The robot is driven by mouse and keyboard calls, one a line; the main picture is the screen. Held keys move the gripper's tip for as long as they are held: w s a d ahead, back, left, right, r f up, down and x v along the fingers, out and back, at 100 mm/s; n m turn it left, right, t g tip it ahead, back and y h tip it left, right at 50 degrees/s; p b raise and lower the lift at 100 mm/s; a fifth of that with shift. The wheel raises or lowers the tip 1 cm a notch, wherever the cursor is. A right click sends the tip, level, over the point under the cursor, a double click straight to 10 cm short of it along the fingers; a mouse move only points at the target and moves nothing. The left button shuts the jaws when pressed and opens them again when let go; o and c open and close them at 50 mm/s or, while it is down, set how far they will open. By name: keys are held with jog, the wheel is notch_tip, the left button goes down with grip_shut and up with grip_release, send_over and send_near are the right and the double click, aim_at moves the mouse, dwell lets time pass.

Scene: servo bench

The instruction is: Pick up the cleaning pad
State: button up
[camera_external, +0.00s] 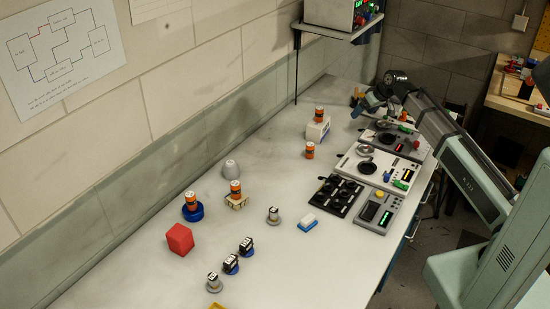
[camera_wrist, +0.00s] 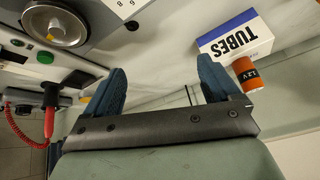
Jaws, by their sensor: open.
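The cleaning pad (camera_external: 308,222) looks like the small white block with a blue base lying flat on the bench, right of the middle in the external view. It is not visible in the wrist view. My gripper (camera_external: 362,104) is at the far end of the bench, well away from the pad. In the wrist view my gripper (camera_wrist: 160,82) shows two blue fingers spread wide, with nothing between them.
A white TUBES box (camera_wrist: 235,40) with an orange battery (camera_wrist: 248,74) is close to the fingers. Grey instruments (camera_external: 372,165) line the bench's right edge. A red cube (camera_external: 180,239) and several small items stand nearer the front.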

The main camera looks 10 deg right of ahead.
jog(key=s+a+r+g, duration=0.1)
jog(key=s+a, duration=0.3)
jog(key=a, duration=0.3)
jog(key=s+a+g, duration=0.1)
jog(key=s+a, duration=0.3)
jog(key=a, duration=0.2)
jog(key=n+g+h, duration=0.2)
jog(key=g+h, duration=0.1)
jog(key=h, duration=0.1)
send_near(308, 218)
jog(key=f, duration=0.5)
jog(key=shift+w+d, duration=0.15)
jog(key=shift+w, duration=0.1)
jog(key=shift+s+f, duration=0.15)
jog(key=shift+f, duration=1.1)
jog(key=shift+s+f, duration=0.15)
jog(key=shift+f, duration=1.15)
jog(key=shift+c, duration=0.3)
jog(key=c, duration=1.1)
